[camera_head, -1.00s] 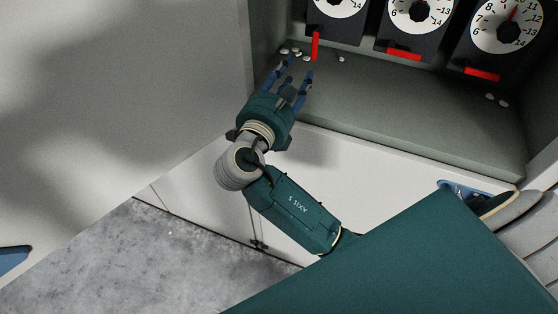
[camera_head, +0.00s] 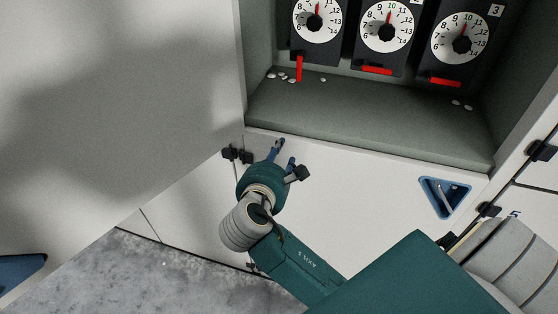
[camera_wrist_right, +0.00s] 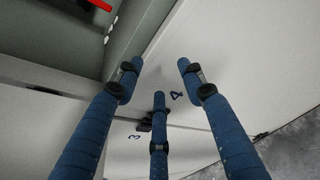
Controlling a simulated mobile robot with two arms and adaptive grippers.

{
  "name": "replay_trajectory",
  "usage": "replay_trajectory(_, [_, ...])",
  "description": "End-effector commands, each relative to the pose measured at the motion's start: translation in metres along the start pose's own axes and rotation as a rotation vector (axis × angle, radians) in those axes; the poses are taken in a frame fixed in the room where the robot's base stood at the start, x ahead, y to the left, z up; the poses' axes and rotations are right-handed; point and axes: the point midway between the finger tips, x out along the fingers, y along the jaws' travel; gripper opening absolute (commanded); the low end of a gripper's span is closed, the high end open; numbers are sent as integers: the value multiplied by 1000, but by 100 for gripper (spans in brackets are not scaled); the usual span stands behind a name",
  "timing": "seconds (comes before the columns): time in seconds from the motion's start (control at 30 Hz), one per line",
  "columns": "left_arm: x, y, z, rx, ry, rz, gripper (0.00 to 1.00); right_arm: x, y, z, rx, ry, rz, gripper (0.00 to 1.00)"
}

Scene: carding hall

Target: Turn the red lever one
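Three red levers sit under round dials in a recess. The middle lever (camera_head: 377,70) and the right lever (camera_head: 446,82) lie roughly level. A plate by the right dial reads 3; I cannot read a number for the left lever. My right gripper (camera_head: 287,156) is below the recess ledge, in front of the white panel, apart from all levers. In the right wrist view its three blue fingers (camera_wrist_right: 160,85) are spread with nothing between them. A red lever's end (camera_wrist_right: 100,4) shows at the top there. My left gripper is out of view.
The grey ledge (camera_head: 370,125) carries several small white pebbles (camera_head: 282,78). A white panel (camera_head: 350,180) with black latches and a blue triangular recess (camera_head: 445,196) lies below.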

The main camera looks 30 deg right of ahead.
Motion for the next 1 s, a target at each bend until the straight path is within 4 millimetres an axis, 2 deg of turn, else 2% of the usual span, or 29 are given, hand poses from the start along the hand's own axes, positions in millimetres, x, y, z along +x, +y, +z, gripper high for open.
replay_trajectory(0.63, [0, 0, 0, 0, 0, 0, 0, 0, -5, -5, 31, 20, -6, 40])
replay_trajectory(0.73, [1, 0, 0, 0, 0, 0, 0, 4, -6, -15, 32, 33, -6, 40])
replay_trajectory(0.77, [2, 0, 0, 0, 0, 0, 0, 6, -8, -22, 34, 43, -6, 40])
replay_trajectory(0.87, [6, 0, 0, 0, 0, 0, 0, 20, -17, -65, 52, 104, -5, 40])
replay_trajectory(0.97, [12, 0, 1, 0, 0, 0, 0, 38, -38, -131, 99, 205, -21, 40])
replay_trajectory(1.0, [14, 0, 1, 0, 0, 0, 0, 44, -49, -159, 127, 251, -33, 40])
